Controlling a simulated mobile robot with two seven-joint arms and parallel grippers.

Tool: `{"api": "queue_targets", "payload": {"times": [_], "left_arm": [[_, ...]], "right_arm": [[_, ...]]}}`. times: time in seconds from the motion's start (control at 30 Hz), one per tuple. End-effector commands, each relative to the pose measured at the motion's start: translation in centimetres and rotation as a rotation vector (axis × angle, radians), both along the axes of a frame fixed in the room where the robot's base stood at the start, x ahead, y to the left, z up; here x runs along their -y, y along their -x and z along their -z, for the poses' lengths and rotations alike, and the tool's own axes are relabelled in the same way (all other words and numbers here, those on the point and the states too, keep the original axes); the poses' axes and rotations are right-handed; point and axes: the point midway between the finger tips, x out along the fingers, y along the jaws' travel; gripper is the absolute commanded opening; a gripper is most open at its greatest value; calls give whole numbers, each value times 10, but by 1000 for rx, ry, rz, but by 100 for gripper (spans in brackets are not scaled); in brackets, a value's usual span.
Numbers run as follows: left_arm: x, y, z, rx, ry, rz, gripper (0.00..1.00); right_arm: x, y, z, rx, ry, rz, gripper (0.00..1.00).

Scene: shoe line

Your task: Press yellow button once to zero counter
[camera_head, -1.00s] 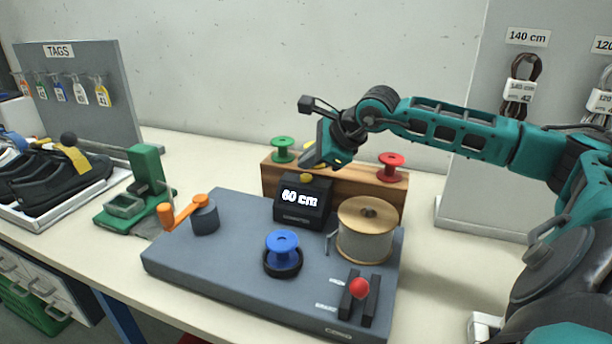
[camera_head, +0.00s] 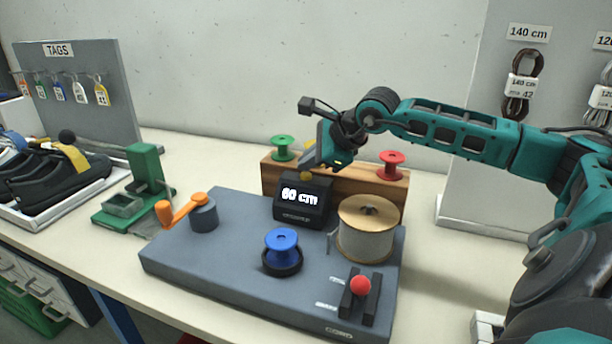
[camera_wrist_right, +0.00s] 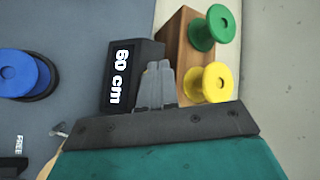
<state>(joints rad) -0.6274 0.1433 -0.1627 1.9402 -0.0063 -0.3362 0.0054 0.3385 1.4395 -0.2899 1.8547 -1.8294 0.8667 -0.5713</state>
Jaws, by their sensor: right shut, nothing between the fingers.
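The black counter (camera_head: 303,201) stands at the back of the grey board and its display reads "60 cm". The yellow button (camera_head: 306,176) sits on its top. My right gripper (camera_head: 311,168) is shut and empty, with its fingertips close to the button. I cannot tell whether they touch it. In the right wrist view the shut fingers (camera_wrist_right: 156,68) reach over the edge of the counter (camera_wrist_right: 128,75), and the button is hidden there. My left gripper is not in view.
A wooden rack behind the counter (camera_head: 388,191) holds green, yellow and red spools. The grey board (camera_head: 220,260) carries an orange crank (camera_head: 180,209), a blue spool (camera_head: 282,243), a large cord reel (camera_head: 366,230) and a red-knobbed lever (camera_head: 360,287).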

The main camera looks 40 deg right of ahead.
Motion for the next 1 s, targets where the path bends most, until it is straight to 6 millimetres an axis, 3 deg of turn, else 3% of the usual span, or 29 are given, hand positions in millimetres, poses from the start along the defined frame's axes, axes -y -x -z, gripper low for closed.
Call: {"api": "queue_targets", "payload": {"times": [1.0], "left_arm": [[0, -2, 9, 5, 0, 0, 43]], "right_arm": [[0, 0, 9, -1, 1, 1, 0]]}}
